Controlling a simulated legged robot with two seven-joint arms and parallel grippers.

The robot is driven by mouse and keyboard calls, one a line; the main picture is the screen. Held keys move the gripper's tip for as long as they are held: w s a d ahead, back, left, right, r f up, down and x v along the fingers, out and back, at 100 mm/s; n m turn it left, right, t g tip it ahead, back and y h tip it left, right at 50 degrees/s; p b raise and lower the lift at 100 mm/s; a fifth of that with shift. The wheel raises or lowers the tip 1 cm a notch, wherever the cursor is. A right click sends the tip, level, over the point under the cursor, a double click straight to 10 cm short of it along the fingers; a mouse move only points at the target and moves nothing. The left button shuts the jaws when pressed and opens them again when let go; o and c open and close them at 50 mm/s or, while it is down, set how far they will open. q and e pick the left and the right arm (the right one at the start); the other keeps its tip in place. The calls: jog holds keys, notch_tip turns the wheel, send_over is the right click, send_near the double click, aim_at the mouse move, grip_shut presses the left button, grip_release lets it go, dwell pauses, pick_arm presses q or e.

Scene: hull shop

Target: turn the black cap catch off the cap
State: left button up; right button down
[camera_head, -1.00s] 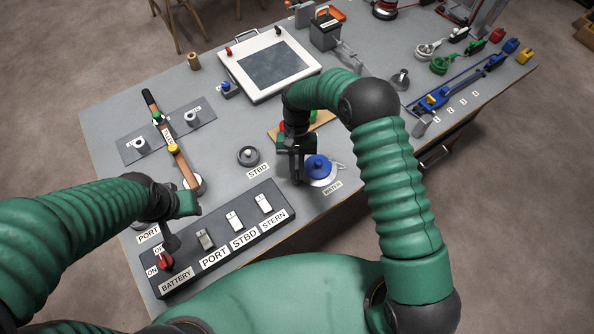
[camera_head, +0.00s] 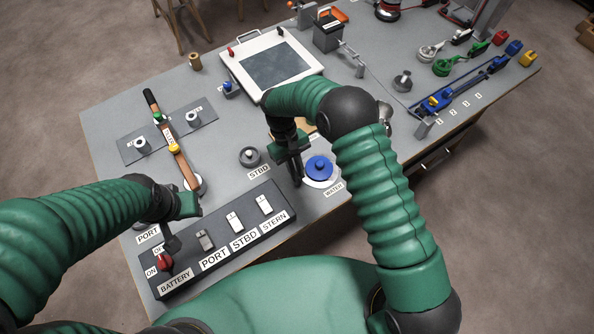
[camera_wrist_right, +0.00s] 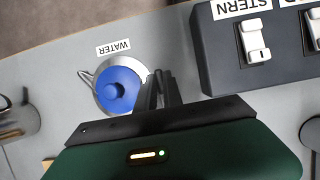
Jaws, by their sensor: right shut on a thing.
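The blue cap (camera_head: 319,167) sits on a pale round plate near the front edge of the bench, by the WATER label. My right gripper (camera_head: 297,182) points down just left of the cap. Its dark fingers (camera_wrist_right: 163,75) are nearly together beside the cap, shut on a small dark piece, which I take for the black cap catch; the fingers mostly hide it. My left gripper (camera_head: 173,242) is above the switch panel near the red battery knob; its opening is unclear.
The switch panel (camera_head: 222,246) lies left of the cap, close to my right gripper. A grey STBD fitting (camera_head: 250,156) stands behind it. A wooden lever (camera_head: 172,143) with plates is at the left, a white-framed screen (camera_head: 272,69) at the back.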

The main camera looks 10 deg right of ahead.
jog(key=shift+w+r, duration=0.1)
jog(key=shift+w, duration=0.15)
jog(key=c, duration=1.7)
grip_release()
jog(key=shift+o, duration=1.1)
jog(key=shift+a, duration=0.1)
jog(key=shift+s, duration=0.1)
jog(key=b+v, duration=0.1)
jog(key=v, duration=1.5)
jog(key=shift+r, duration=0.3)
